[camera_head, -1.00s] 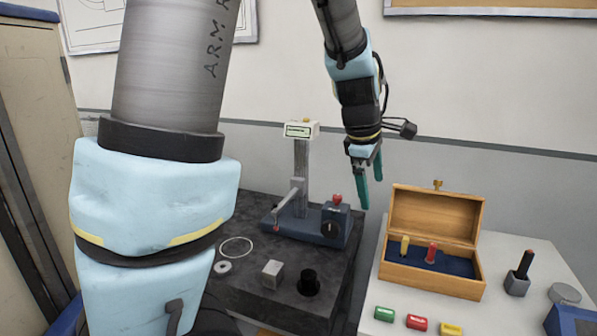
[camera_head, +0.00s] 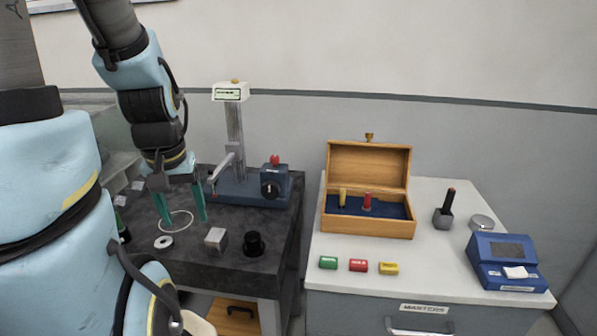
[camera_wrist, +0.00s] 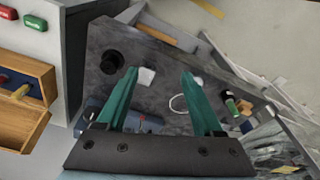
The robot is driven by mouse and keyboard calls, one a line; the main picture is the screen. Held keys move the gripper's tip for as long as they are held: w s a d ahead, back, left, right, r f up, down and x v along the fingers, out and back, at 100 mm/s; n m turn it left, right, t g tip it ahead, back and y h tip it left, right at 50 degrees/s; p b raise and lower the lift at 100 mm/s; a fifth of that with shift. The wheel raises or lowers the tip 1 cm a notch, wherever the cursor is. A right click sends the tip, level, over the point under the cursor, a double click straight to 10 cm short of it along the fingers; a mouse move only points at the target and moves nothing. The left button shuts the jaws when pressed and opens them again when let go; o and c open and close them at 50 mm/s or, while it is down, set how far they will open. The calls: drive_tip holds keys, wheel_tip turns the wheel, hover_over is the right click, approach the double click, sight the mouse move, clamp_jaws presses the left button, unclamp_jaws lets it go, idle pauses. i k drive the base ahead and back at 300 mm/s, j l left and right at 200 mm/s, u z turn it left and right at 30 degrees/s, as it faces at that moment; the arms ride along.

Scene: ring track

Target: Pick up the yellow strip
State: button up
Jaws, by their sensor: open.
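The yellow strip (camera_head: 388,268) is a small labelled block on the light cabinet top, at the right end of a row with a red strip (camera_head: 358,265) and a green strip (camera_head: 328,262). My gripper (camera_head: 178,208) is open and empty, fingers pointing down, over the dark bench to the left, well away from the yellow strip. The wrist view shows its two teal fingers (camera_wrist: 159,73) apart with nothing between them. There the red strip (camera_wrist: 8,13) and green strip (camera_wrist: 35,22) show at the upper left; the yellow strip is not visible.
Behind the strips stands an open wooden box (camera_head: 368,227) with a yellow and a red piece inside. A blue device (camera_head: 508,262) is at the cabinet's right. The dark bench (camera_head: 265,265) holds a gauge stand (camera_head: 236,150), a ring, a metal cube and a black knob.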

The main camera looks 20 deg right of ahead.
sight(342, 192)
drive_tip(key=l+u, duration=0.1)
drive_tip(key=u, duration=1.2)
drive_tip(key=k+l+u, duration=0.25)
drive_tip(key=k+l, duration=0.4)
